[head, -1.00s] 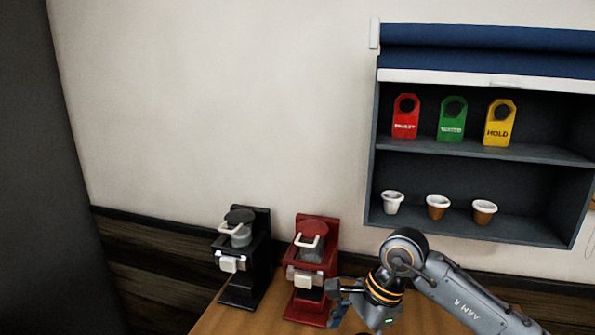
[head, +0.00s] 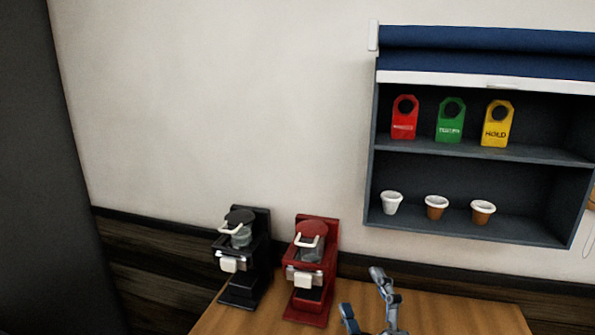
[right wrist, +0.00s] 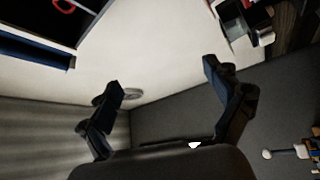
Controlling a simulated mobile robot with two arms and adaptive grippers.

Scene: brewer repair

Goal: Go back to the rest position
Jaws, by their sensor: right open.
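My right gripper (head: 366,308) shows at the bottom of the head view, right of the red brewer, with its fingers apart. In the right wrist view its two fingers (right wrist: 165,100) are spread wide with nothing between them. The red brewer (head: 312,270) and the black brewer (head: 243,258) stand upright on the wooden table, apart from the gripper. The rest of the right arm is below the head view. My left gripper is in neither view.
The wooden table (head: 455,312) is clear to the right of the gripper. A wall cabinet (head: 480,233) with a raised blue shutter (head: 480,45) holds a red tag (head: 404,122), a green tag (head: 450,125), a yellow tag (head: 497,128), a white cup (head: 391,204) and two brown cups (head: 436,208).

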